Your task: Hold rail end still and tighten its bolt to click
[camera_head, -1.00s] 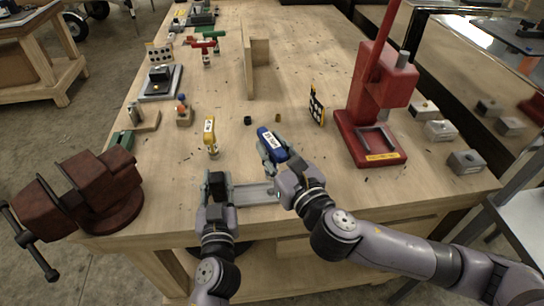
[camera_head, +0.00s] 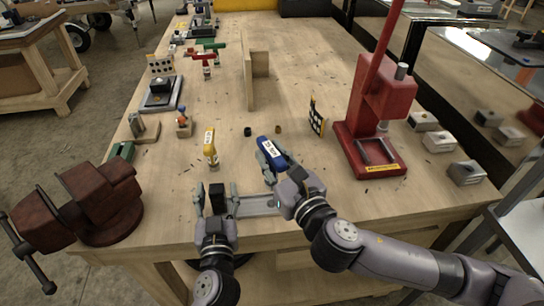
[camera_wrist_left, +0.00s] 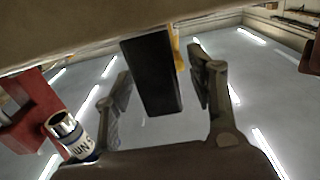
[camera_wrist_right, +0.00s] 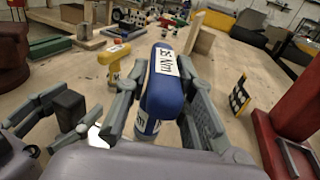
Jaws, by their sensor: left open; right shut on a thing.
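The pale metal rail (camera_head: 258,205) lies along the bench's front edge, with a black block (camera_head: 217,192) at its left end. My left gripper (camera_head: 215,195) is open, with one finger either side of the block. The left wrist view shows the block (camera_wrist_left: 152,75) between the fingers, with gaps on both sides. My right gripper (camera_head: 273,160) is shut on a blue tool (camera_head: 271,150) with a white label, tilted above the bench behind the rail. The tool (camera_wrist_right: 162,85) also shows in the right wrist view. I cannot make out the bolt.
A yellow tool (camera_head: 210,145) stands behind the left gripper. A brown vise (camera_head: 100,200) is at the left corner, and a red press (camera_head: 370,130) stands at right. A marker board (camera_head: 317,117) and two small cups are behind the blue tool.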

